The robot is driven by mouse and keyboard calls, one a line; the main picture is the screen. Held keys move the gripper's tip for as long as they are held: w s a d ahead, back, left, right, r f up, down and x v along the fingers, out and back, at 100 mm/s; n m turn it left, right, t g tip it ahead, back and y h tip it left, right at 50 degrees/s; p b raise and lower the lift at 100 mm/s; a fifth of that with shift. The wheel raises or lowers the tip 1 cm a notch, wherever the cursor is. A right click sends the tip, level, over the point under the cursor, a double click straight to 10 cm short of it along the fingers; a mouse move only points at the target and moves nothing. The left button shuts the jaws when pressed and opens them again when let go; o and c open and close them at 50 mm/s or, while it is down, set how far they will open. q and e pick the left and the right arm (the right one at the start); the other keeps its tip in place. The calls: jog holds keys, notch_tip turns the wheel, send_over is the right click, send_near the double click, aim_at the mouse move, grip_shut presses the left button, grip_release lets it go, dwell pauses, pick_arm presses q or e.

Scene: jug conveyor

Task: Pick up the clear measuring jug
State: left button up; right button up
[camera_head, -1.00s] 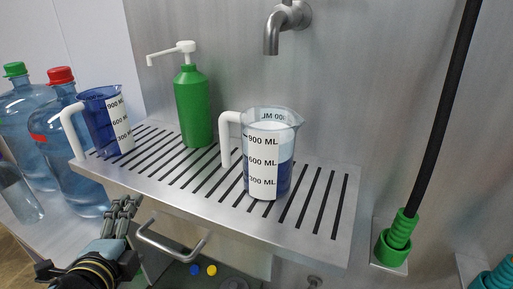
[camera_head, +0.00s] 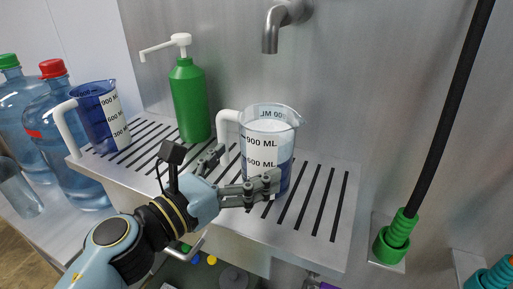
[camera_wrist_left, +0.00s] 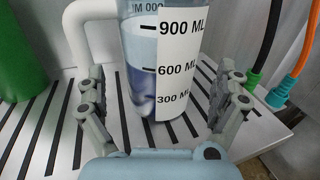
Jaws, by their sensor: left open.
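The clear measuring jug (camera_head: 268,147) stands upright on the slotted metal shelf (camera_head: 330,241). It has a white handle on its left and a white scale label, and its lower part looks blue. My left gripper (camera_head: 244,172) is open at the front of the jug. In the left wrist view the jug (camera_wrist_left: 150,75) stands between the two spread fingers of the gripper (camera_wrist_left: 163,112), with gaps on both sides. The fingers hide part of the jug's lower front in the head view. My right gripper is not in view.
A green pump bottle (camera_head: 190,103) stands left of the jug. A dark blue jug (camera_head: 102,118) stands farther left, near large water bottles (camera_head: 75,145). A metal tap (camera_head: 277,25) hangs above the jug. A black hose (camera_head: 447,115) runs at the right.

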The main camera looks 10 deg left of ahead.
pick_arm(q)
jog(key=x, duration=0.3)
jog(key=p+x, duration=0.1)
jog(key=x, duration=0.2)
jog(key=shift+w+d+r, duration=0.15)
jog(key=shift+r, duration=0.1)
jog(key=c, duration=1.4)
